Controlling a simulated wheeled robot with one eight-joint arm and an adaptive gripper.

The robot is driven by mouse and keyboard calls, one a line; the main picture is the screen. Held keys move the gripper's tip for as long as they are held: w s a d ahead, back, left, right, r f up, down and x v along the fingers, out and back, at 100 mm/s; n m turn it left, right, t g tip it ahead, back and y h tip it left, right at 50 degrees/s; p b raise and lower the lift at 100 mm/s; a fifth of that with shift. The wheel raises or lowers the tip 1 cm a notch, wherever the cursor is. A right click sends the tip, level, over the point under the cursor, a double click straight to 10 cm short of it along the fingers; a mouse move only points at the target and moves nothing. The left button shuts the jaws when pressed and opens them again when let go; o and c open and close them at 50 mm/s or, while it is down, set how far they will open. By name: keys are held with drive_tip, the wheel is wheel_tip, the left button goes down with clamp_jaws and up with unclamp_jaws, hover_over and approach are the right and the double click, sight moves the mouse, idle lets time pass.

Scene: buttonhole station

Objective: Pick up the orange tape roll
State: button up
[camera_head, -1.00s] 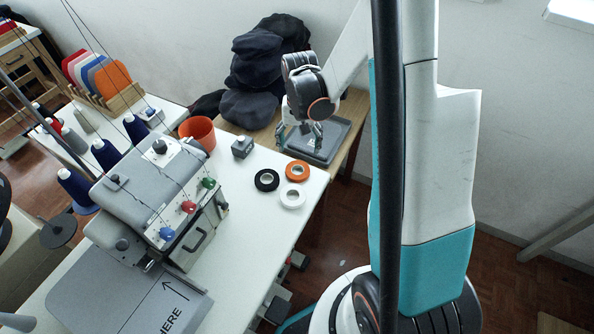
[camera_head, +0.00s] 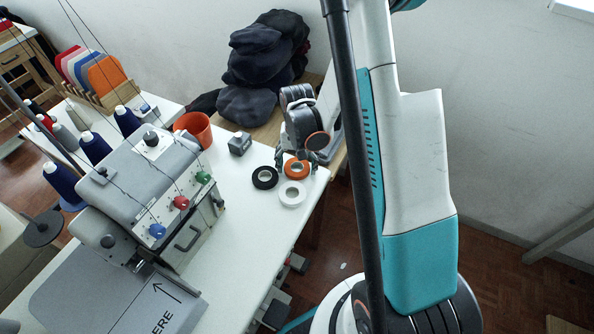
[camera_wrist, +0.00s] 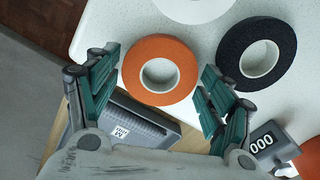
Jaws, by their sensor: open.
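The orange tape roll (camera_head: 296,168) lies flat on the white table near its right edge. In the wrist view the orange tape roll (camera_wrist: 160,92) sits between the two teal fingers, near their tips. My gripper (camera_wrist: 155,75) is open and empty, with one finger to either side of the roll. In the head view my gripper (camera_head: 295,160) is just above the roll and partly covers it. How high the fingertips are above the table I cannot tell.
A black tape roll (camera_wrist: 257,56) lies close by, just beyond one finger. A white tape roll (camera_head: 292,193) lies beside both. A small grey counter (camera_head: 240,143), an orange pot (camera_head: 194,128) and a sewing machine (camera_head: 140,185) stand to the left. A grey tray (camera_wrist: 150,118) is beyond the table edge.

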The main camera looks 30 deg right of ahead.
drive_tip(key=c, duration=0.7)
drive_tip(key=shift+r, duration=0.15)
